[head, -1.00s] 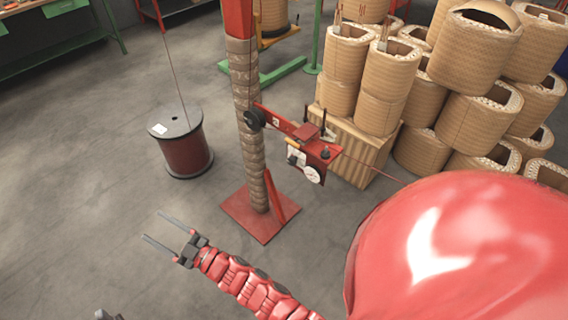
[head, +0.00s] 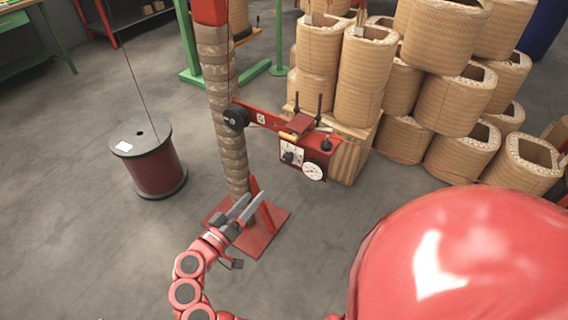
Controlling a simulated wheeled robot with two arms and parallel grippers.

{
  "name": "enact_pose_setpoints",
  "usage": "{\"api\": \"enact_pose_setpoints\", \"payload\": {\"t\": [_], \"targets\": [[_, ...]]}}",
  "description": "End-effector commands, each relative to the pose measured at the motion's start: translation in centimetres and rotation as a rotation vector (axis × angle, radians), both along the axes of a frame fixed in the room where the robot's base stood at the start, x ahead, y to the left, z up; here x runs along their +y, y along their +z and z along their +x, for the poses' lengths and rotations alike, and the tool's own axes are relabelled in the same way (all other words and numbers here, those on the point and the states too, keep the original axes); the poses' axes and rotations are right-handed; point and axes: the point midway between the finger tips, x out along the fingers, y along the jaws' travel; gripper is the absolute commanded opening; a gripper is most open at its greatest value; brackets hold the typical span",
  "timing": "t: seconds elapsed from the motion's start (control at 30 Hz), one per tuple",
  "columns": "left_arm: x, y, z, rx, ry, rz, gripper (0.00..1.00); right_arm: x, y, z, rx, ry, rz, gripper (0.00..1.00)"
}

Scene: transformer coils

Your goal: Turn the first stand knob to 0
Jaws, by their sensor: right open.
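The red stand has a wrapped column (head: 225,130) and a red arm carrying a red control box (head: 318,157). A dark knob (head: 289,157) sits on a white dial plate on the box's front; its pointer setting is too small to read. A round white gauge (head: 314,171) is to its right, and another black knob (head: 326,145) stands on top. My right gripper (head: 253,199) is open and empty, fingers pointing up and right. It appears in front of the stand's foot, below and left of the control box, apart from the knob. My left gripper is not in view.
A dark red wire spool (head: 152,163) stands on the floor at left, with a wire rising from it. Stacked tan coils (head: 455,95) fill the back right. The stand's red base plate (head: 262,232) lies on the floor.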

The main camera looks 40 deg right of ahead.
Motion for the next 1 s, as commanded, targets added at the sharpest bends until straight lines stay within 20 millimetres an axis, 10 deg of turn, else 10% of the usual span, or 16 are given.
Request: {"api": "enact_pose_setpoints", "payload": {"t": [0.6, 1.0], "targets": [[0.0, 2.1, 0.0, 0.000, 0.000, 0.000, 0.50, -12.6, 0.2, 5.2, 0.003, 0.001, -0.001, 0.70], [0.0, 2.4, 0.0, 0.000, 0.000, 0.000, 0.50, -15.2, 0.0, 6.5, 0.003, 0.006, -0.001, 0.70]]}}
